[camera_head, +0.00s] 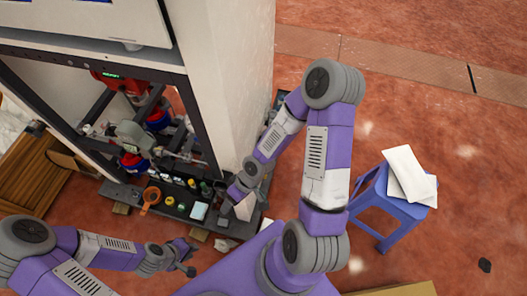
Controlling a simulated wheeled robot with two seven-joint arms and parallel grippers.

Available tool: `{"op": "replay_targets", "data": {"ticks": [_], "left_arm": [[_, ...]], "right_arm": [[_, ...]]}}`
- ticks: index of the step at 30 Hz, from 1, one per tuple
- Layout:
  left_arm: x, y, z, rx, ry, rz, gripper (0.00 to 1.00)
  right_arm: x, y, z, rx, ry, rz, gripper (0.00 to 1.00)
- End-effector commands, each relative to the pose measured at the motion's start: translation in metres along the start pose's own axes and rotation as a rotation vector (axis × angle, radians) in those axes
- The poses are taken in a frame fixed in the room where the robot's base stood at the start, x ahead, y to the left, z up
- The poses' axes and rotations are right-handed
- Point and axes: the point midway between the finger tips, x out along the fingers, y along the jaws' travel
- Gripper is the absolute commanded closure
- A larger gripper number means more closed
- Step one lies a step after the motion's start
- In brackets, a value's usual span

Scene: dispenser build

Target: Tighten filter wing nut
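The dispenser frame (188,110) is dark and stands at the upper left, with pipes and red and blue parts (133,162) inside it. I cannot make out a filter wing nut at this size. My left gripper (188,258) is at the lower left, in front of the dispenser's base and apart from it. Its fingers look spread, with nothing between them. My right arm reaches down to the right end of the base, where my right gripper (238,198) is small and partly hidden. A pale piece (245,207) shows beside it; I cannot tell whether it is held.
A blue stool (370,205) with white sheets (408,172) stands at the right. A wooden crate (30,175) is at the left.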

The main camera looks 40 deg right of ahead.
Motion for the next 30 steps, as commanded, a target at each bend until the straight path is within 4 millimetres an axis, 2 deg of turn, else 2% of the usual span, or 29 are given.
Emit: {"op": "replay_targets", "data": {"ticks": [1, 5, 12, 18, 24, 27, 30], "left_arm": [[0.012, -0.004, -0.001, 0.0, 0.0, 0.0, 0.76], [0.02, -0.008, -0.001, -0.001, 0.0, 0.0, 0.76], [0.028, -0.011, -0.001, -0.001, 0.0, -0.001, 0.76], [0.035, -0.013, -0.002, -0.001, 0.0, -0.001, 0.76], [0.038, -0.015, -0.002, -0.001, 0.0, -0.001, 0.76], [0.041, -0.016, -0.002, -0.001, 0.0, -0.001, 0.76], [0.047, -0.018, -0.002, -0.001, 0.0, 0.0, 0.76]], "right_arm": [[-0.011, 0.017, -0.003, -0.074, 0.009, 0.041, 0.41], [-0.036, 0.052, -0.008, -0.136, 0.003, 0.168, 0.41], [-0.071, 0.117, -0.023, 0.047, 0.09, 0.373, 0.41], [-0.104, 0.163, -0.034, 0.208, 0.205, 0.514, 0.41], [-0.128, 0.187, -0.041, 0.301, 0.289, 0.585, 0.41], [-0.128, 0.194, -0.042, 0.32, 0.304, 0.596, 0.41], [-0.119, 0.201, -0.043, 0.324, 0.306, 0.597, 0.41]]}}
